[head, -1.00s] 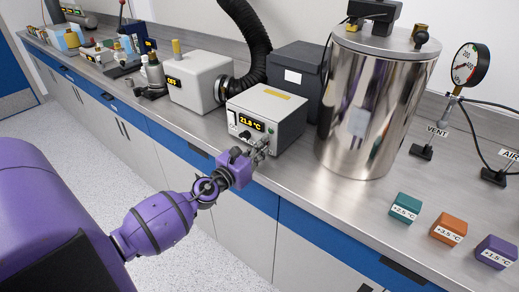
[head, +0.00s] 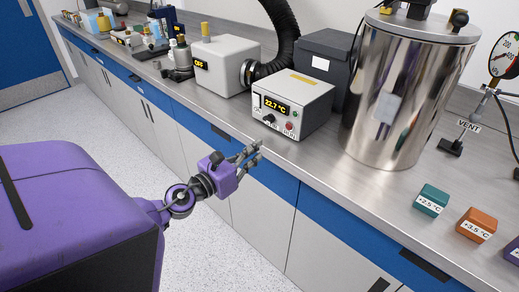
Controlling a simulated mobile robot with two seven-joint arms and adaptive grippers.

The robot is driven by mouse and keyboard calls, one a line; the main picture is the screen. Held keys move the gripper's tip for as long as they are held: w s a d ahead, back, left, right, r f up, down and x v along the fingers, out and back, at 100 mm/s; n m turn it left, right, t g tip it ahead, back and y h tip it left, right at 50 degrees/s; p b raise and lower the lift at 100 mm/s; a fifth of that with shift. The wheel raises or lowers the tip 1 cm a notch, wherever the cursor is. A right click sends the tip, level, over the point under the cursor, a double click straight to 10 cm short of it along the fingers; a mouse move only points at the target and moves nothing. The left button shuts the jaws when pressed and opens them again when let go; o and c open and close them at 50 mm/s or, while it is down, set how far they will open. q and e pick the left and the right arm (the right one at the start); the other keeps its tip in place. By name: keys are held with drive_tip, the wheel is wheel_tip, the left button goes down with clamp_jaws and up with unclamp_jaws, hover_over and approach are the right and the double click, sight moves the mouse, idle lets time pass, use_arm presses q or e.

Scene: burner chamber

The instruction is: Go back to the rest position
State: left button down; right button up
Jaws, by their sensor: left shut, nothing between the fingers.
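My left gripper (head: 252,155) is shut and empty. It hangs in front of the bench edge, to the lower left of the small controller box (head: 292,103) and apart from it. The box's display (head: 271,106) reads 22.7 °C, with a black knob (head: 269,118) and a red button (head: 289,127) below it. My purple left arm reaches in from the left. My right gripper is not in the head view.
A steel bench (head: 340,190) runs across the view with a tall metal chamber (head: 402,95) on it. Teal (head: 431,200) and orange (head: 476,224) labelled blocks sit at the right. A white box (head: 222,65) with a black hose stands farther left. The floor (head: 110,120) is clear.

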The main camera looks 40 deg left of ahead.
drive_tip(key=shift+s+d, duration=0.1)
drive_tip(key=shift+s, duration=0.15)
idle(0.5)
use_arm(q)
drive_tip(key=s+d+f+n+g+y+p, duration=0.1)
drive_tip(key=s+d+f+n+g+y, duration=0.15)
drive_tip(key=s+f+n, duration=0.8)
drive_tip(key=s+d+f+n+g+y+p, duration=0.1)
drive_tip(key=s+f+n+g+p, duration=0.15)
drive_tip(key=f+n, duration=0.85)
drive_tip(key=s+d+f+n+g+h+p, duration=0.2)
drive_tip(key=s+d+f+n+g, duration=0.1)
drive_tip(key=s+d+n, duration=1.2)
drive_tip(key=s+g, duration=0.1)
drive_tip(key=s, duration=0.2)
drive_tip(key=shift+d+f+p, duration=0.25)
drive_tip(key=shift+d+p, duration=0.1)
drive_tip(key=shift+d, duration=0.05)
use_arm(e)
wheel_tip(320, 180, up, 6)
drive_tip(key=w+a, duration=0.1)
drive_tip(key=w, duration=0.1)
